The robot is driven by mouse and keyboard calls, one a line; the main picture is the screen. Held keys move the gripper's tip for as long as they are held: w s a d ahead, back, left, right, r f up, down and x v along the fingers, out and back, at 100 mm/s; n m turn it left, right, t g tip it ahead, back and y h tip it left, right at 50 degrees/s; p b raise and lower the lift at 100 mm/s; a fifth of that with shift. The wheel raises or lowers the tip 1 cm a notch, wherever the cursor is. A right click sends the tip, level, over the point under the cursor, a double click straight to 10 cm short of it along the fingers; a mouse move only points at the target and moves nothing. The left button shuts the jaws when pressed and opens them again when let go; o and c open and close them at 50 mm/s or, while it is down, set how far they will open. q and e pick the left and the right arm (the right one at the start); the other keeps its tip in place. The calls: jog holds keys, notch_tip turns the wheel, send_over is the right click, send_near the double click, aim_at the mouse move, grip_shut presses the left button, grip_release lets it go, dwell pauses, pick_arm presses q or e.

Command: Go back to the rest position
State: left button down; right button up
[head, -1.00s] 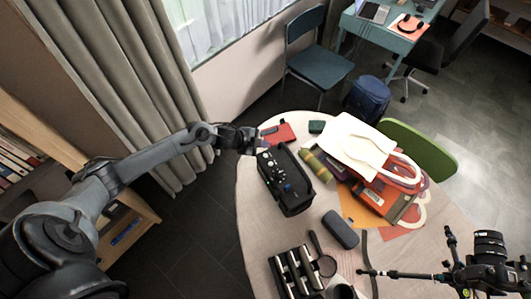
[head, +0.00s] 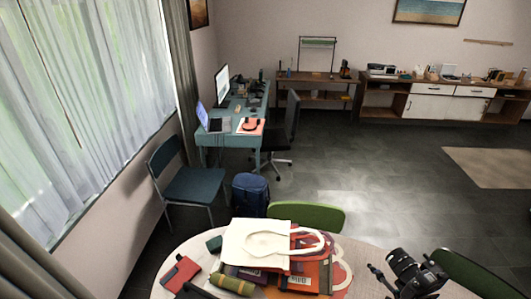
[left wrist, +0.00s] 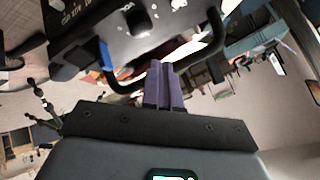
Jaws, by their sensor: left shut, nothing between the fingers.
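My left gripper (left wrist: 164,72) shows only in the left wrist view. Its two purple fingers are shut together with nothing between them. Just beyond the fingertips is a dark case with a curved black handle (left wrist: 125,88); I cannot tell whether they touch. In the head view neither of my grippers shows. The round table (head: 170,257) is cut off by the bottom edge. The camera on its tripod (head: 410,272) stands at its right side, partly out of view.
On the table are a white bag (head: 262,243), a rolled green item (head: 232,285), a red notebook (head: 180,272) and a small dark green box (head: 214,243). A green chair (head: 310,216), a blue chair (head: 192,187) and a blue backpack (head: 250,194) stand behind. Open floor lies at right.

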pick_arm(q)
jog(key=s+d+r+n+g+y, duration=0.1)
jog(key=s+d+r+n+g, duration=0.15)
jog(key=s, duration=0.45)
jog(key=s+d+r+n+g, duration=0.1)
jog(key=s+r+n, duration=0.1)
jog(key=s+n, duration=0.35)
jog(key=s+d+r+n+g+y, duration=0.1)
jog(key=s+r, duration=0.2)
jog(key=s, duration=0.6)
notch_tip(320, 180, up, 14)
jog(key=p, duration=1.4)
jog(key=shift+s+r+n, duration=0.15)
jog(key=shift+s+n, duration=0.15)
jog(key=shift+s, duration=0.05)
jog(key=shift+g, duration=0.25)
